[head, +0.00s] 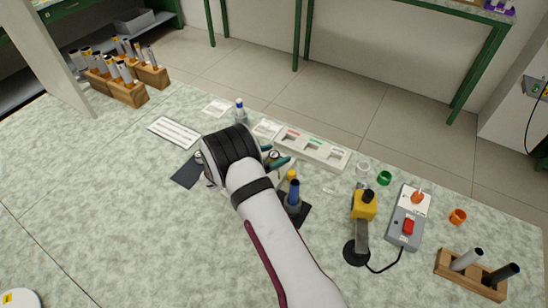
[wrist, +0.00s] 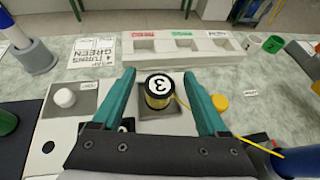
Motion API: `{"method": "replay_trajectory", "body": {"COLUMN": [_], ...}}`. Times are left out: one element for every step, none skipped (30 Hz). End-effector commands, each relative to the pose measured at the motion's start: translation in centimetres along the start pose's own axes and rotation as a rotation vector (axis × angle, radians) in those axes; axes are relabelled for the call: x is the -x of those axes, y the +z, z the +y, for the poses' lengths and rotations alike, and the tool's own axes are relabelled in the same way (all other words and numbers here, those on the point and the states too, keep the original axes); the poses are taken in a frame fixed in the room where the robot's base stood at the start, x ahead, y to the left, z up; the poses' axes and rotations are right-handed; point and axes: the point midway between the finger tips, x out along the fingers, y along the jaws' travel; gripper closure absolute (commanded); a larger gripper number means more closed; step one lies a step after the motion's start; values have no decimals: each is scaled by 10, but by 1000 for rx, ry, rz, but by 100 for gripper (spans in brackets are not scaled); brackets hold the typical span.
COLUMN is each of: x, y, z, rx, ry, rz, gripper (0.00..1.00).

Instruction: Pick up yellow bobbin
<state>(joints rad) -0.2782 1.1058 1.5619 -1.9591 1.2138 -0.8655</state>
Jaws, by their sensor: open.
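The yellow bobbin (wrist: 158,101) stands upright in the middle of the wrist view, with a dark top bearing a white disc marked 3 and a yellow band below. A thin yellow thread runs from near it to a blue cylinder (wrist: 297,160) at the right. My gripper (wrist: 160,75) has its teal fingers apart, one on each side of the bobbin, with visible gaps. In the head view my gripper (head: 275,156) is low over the table, and the arm and fingers mostly hide the bobbin.
A white tray (wrist: 190,58) with coloured labels lies behind the bobbin. A white knob (wrist: 64,97) is at the left and a yellow disc (wrist: 221,102) at the right. A yellow-headed tool (head: 364,206) and a switch box (head: 408,215) stand further right.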

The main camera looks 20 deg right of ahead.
Motion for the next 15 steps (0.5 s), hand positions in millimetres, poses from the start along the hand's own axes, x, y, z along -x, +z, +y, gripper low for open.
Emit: {"method": "replay_trajectory", "body": {"x": [0, 0, 0, 0, 0, 0, 0, 0, 1, 1, 1, 1, 1, 1, 1], "y": [0, 0, 0, 0, 0, 0, 0, 0, 0, 0, 0, 0, 0, 0, 0], "z": [0, 0, 0, 0, 0, 0, 0, 0, 0, 0, 0, 0, 0, 0, 0], "rx": [0, 0, 0, 0, 0, 0, 0, 0, 0, 0, 0, 0, 0, 0, 0], "ry": [0, 0, 0, 0, 0, 0, 0, 0, 0, 0, 0, 0, 0, 0, 0], "rz": [0, 0, 0, 0, 0, 0, 0, 0, 0, 0, 0, 0, 0, 0, 0], "gripper": [26, 31, 38, 44, 49, 56, 62, 67, 74, 80, 85, 92, 98, 100, 100]}}
